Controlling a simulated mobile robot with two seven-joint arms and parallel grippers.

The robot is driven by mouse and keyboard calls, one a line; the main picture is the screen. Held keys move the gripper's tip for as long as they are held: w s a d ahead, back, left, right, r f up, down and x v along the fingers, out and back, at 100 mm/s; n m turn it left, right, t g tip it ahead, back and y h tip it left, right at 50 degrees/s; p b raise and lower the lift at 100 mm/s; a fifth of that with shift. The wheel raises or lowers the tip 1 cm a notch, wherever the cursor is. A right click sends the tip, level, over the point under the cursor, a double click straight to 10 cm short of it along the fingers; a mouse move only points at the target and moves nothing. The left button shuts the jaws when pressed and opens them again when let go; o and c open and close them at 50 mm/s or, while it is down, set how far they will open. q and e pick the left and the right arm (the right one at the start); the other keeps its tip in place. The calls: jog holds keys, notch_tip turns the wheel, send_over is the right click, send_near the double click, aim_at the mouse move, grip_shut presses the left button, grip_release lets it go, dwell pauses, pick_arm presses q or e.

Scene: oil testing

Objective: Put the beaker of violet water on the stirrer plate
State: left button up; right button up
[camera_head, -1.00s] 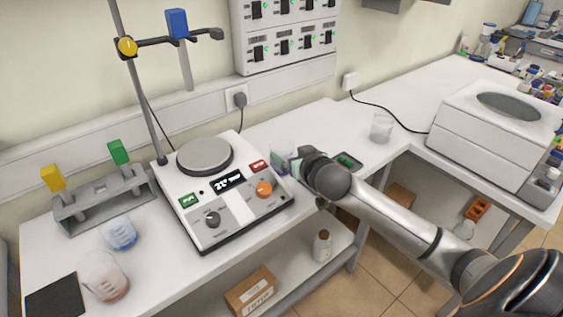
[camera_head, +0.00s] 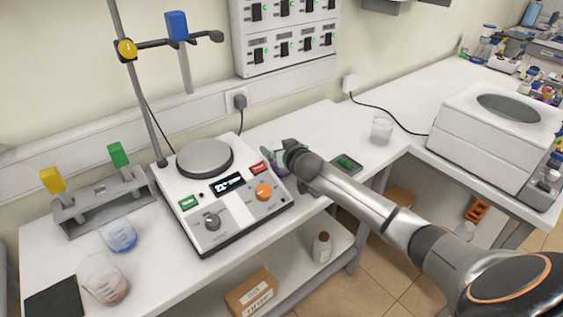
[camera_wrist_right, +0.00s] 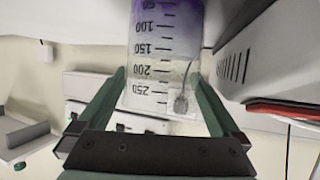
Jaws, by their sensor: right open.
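The beaker of violet water (camera_head: 284,169) stands on the bench just right of the stirrer, mostly hidden by my right gripper (camera_head: 274,160). In the right wrist view the clear beaker (camera_wrist_right: 163,50), with printed graduations and violet liquid, appears upside down. My open right gripper (camera_wrist_right: 158,80) has one green finger on each side of it; I cannot tell whether they touch the glass. The stirrer (camera_head: 228,204) is a white box with a display and knobs. Its round grey plate (camera_head: 205,157) is empty. My left gripper is not in view.
A metal stand (camera_head: 137,95) rises behind the stirrer. Left are a grey rack (camera_head: 95,205), a blue-liquid beaker (camera_head: 119,236) and a reddish-liquid beaker (camera_head: 103,281). Right are a dark flat device (camera_head: 346,163), an empty-looking beaker (camera_head: 381,130) and a large white machine (camera_head: 497,130).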

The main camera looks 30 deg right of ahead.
jog(key=shift+x, duration=0.75)
jog(key=shift+c, duration=0.4)
jog(key=c, duration=1.3)
grip_shut()
jog(key=shift+r, duration=0.1)
jog(key=shift+r, duration=0.1)
